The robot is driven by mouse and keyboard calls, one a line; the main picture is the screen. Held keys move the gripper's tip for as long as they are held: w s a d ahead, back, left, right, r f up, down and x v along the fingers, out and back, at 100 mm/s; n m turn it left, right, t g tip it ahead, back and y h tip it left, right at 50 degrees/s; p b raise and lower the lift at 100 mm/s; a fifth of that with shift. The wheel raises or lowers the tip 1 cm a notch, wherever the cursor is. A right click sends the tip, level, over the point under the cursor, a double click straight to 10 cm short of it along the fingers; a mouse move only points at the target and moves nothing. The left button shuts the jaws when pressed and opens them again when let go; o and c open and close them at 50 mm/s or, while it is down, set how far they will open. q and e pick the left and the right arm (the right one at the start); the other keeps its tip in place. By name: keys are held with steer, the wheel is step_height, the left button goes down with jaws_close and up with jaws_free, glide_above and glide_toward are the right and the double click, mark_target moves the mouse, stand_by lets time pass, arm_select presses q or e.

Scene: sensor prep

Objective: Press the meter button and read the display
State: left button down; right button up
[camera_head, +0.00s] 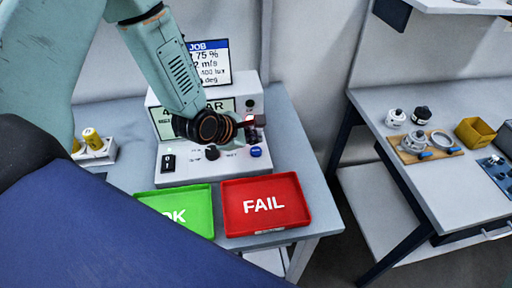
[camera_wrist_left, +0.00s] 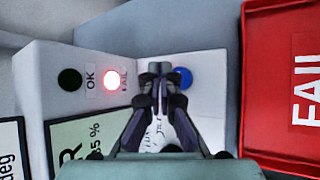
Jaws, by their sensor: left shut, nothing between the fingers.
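The meter (camera_head: 185,178) is a pale sloped box on the left table. Its display (camera_head: 162,126) is partly hidden by my left arm; the full reading cannot be made out. The blue button (camera_head: 256,152) is on its lower front and shows in the left wrist view (camera_wrist_left: 184,77). My left gripper (camera_head: 248,123) is shut and empty in front of the meter. In the left wrist view its fingertips (camera_wrist_left: 160,72) appear just beside the blue button; contact cannot be told. A red lamp (camera_wrist_left: 111,80) glows; the OK lamp (camera_wrist_left: 70,79) is dark. My right gripper is not in view.
A green OK tray (camera_head: 200,201) and a red FAIL tray (camera_head: 304,190) lie in front of the meter. A job card (camera_head: 220,65) stands behind it. Yellow cylinders (camera_head: 91,138) sit in a holder at left. A second table (camera_head: 430,185) at right carries parts.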

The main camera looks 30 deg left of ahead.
mark_target(254, 152)
arm_select(q)
steer(key=shift+s+r+p, duration=0.1)
steer(key=shift+r+p, duration=0.95)
steer(key=shift+r, duration=0.7)
steer(key=shift+f, duration=0.1)
